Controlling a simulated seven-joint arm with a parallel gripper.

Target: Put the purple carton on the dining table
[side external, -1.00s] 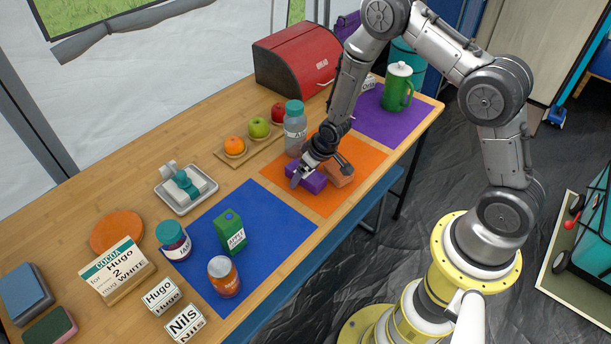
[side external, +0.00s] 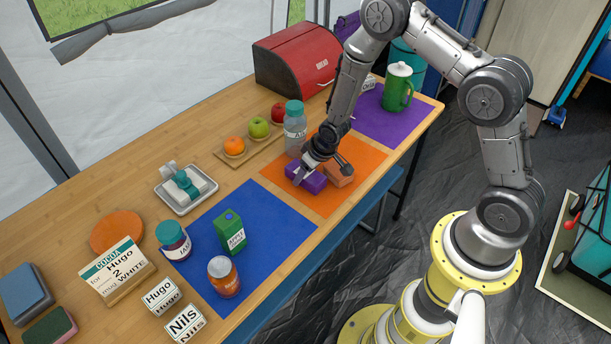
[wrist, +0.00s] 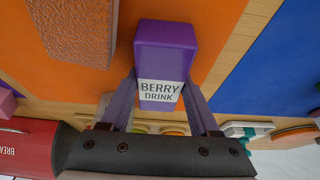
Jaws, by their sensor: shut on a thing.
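The purple carton (side external: 307,178), labelled "BERRY DRINK" in the wrist view (wrist: 166,50), lies on or just above the orange mat (side external: 312,205). My gripper (side external: 309,172) is over it, and in the wrist view its two fingers (wrist: 160,100) press on either side of the carton. The wooden table (side external: 110,200) carries the mats; I take it to be the dining table. Whether the carton touches the mat is hard to tell.
A brown block (side external: 340,175) sits right beside the carton. A grey bottle with a teal lid (side external: 295,130) stands close behind. A green carton (side external: 230,232) and an orange jar (side external: 223,278) stand on the blue mat (side external: 270,235). A green jug (side external: 398,88) is on the purple mat.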

